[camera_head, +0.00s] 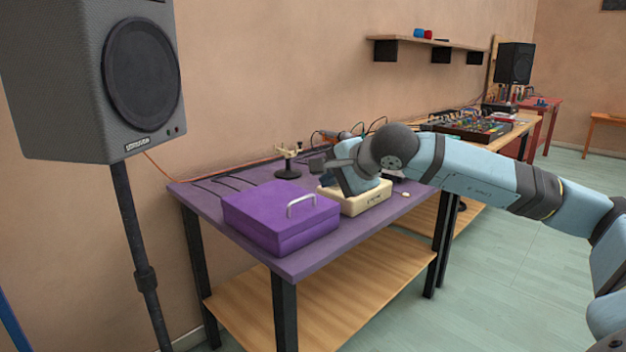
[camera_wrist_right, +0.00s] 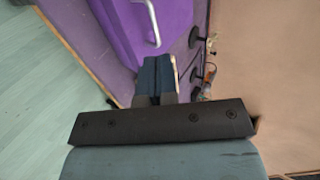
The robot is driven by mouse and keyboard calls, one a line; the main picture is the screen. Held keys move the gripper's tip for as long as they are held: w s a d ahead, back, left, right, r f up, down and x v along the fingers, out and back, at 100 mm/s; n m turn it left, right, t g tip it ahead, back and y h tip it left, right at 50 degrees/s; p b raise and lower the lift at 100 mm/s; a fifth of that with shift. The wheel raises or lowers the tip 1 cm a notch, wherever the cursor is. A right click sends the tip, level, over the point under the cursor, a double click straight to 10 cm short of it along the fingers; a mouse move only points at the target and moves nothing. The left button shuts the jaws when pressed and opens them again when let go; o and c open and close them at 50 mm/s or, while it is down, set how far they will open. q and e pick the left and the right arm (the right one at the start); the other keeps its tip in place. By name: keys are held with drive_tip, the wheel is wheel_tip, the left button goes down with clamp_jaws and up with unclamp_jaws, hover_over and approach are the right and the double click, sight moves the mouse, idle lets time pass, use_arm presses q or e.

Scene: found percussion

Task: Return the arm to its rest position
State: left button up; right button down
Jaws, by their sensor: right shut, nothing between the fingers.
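My right arm (camera_head: 490,180) reaches in from the right in the head view, over the far half of the purple table (camera_head: 335,238). My right gripper (camera_head: 322,166) points left above a cream-coloured box (camera_head: 352,203). In the right wrist view, its fingers (camera_wrist_right: 157,75) are together with nothing between them. The arm hides part of the cream box and the things behind it. My left gripper does not show in either view.
A purple case (camera_head: 280,218) with a silver handle (camera_head: 301,204) lies on the table's near half. A small stand (camera_head: 288,165) is behind it. A large speaker (camera_head: 95,80) stands at left. A mixer (camera_head: 468,127) sits on the farther table. Floor at right is clear.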

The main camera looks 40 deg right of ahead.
drive_tip(key=shift+s+r, duration=0.25)
drive_tip(key=shift+s, duration=0.45)
drive_tip(key=shift+s+r, duration=0.25)
drive_tip(key=shift+s, duration=0.4)
